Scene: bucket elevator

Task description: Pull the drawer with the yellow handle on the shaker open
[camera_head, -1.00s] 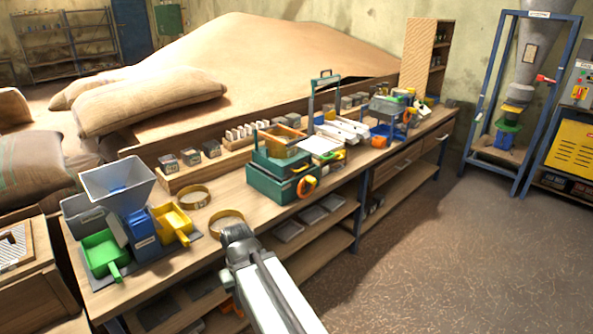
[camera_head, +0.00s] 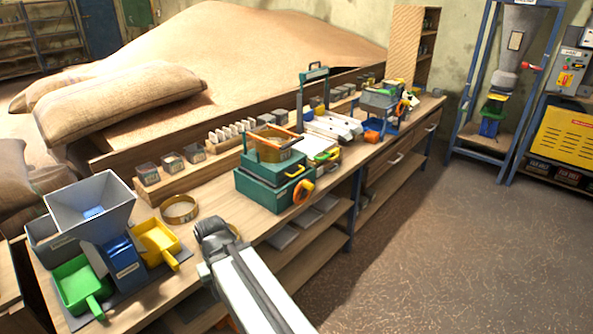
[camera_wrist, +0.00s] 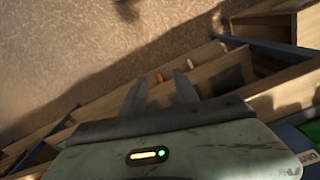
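The shaker (camera_head: 262,192) is a dark green box with a stepped body, standing on the wooden workbench in the head view. A small yellow handle (camera_head: 295,172) is on its right-hand front, and an orange ring-shaped part (camera_head: 303,192) is just below. The drawer behind the yellow handle looks flush with the body, but it is small in view. My gripper (camera_head: 212,235) is over the bench's front edge, left of and nearer than the shaker, not touching it. In the wrist view its two fingers (camera_wrist: 160,88) are apart with nothing between them. The shaker cannot be made out there.
A grey hopper (camera_head: 90,205) with green and yellow scoops is at left. The floor (camera_head: 400,260) at right is clear.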

